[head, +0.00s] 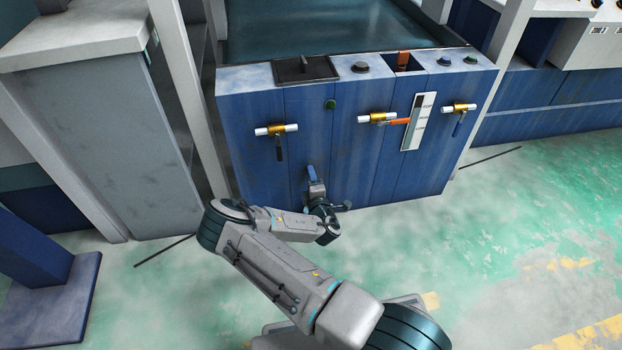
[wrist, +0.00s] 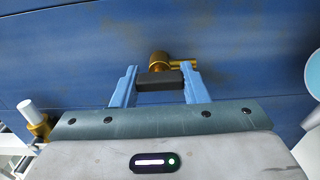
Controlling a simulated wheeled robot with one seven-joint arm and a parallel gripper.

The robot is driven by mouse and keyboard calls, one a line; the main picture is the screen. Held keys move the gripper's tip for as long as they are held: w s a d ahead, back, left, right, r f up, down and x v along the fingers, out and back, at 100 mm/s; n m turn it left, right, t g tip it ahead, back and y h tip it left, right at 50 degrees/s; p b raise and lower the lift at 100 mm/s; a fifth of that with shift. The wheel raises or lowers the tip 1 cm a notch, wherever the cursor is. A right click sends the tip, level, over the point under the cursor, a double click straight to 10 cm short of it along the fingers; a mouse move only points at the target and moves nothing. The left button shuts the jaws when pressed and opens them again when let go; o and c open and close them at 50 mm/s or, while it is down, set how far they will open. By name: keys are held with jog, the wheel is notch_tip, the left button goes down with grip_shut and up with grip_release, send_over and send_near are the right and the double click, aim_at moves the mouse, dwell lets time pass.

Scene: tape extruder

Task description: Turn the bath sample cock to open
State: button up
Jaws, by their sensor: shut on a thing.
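In the wrist view, a small brass cock (wrist: 159,60) sticks out of the blue panel, with a brass spout or stem pointing right. Its dark handle (wrist: 160,79) lies level across the picture, between the two blue fingers. My gripper (wrist: 160,76) is shut on this handle, one finger at each end. In the head view my gripper (head: 311,172) is low on the front of the blue cabinet, and the cock there is hidden by the gripper and wrist. No label for the cock can be read.
Three larger brass valves sit higher on the blue cabinet (head: 345,165): a left one with a dark lever (head: 278,130), a middle one with an orange lever (head: 378,118), and a right one (head: 459,108). A white gauge plate (head: 418,121) stands between the latter two. Green floor (head: 480,240) is clear at right.

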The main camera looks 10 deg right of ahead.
jog(key=o, duration=1)
jog(key=shift+s, duration=0.1)
jog(key=s+p, duration=0.4)
jog(key=s, duration=0.9)
jog(key=shift+s, duration=0.35)
